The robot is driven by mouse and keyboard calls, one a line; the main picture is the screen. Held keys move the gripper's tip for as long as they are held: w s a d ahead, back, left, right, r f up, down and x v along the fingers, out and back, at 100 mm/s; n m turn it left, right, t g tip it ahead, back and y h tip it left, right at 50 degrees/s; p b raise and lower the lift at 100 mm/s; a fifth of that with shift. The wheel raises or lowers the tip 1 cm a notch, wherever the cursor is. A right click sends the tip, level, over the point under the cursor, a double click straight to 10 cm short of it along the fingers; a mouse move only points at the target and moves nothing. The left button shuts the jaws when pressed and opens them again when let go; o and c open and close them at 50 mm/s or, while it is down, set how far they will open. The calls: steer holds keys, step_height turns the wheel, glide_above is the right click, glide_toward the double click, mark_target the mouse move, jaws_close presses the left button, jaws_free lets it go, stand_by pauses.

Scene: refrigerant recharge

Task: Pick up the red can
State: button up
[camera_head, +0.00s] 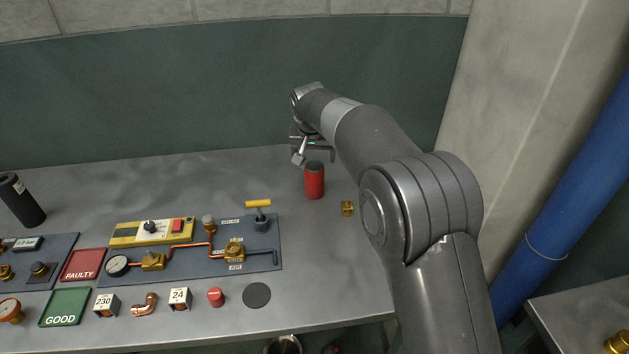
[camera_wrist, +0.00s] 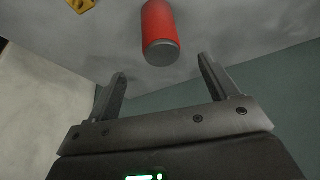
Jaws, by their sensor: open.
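The red can (camera_head: 314,182) stands upright on the grey bench, right of the panel with copper pipes. It has a dark grey top. My gripper (camera_head: 314,157) is above and just behind the can in the head view, and part of it is hidden by my arm. My gripper (camera_wrist: 162,82) is open and empty there, and the fingers do not touch the can.
A brass fitting (camera_head: 347,208) lies right of the can. The pipe panel (camera_head: 270,238) with a yellow-handled valve (camera_head: 258,203) is to the left. A small red cap (camera_head: 216,297) and a dark disc (camera_head: 257,295) are nearer the front edge. The bench behind the panel is clear.

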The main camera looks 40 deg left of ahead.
mark_target(314, 169)
steer(key=shift+a+f, duration=0.35)
steer(key=shift+f, duration=0.35)
steer(key=x, duration=0.9)
steer(key=shift+d+f, duration=0.15)
steer(key=shift+f, duration=0.25)
steer(key=c, duration=1.2)
steer(key=shift+c, duration=0.3)
steer(key=shift+r, duration=0.2)
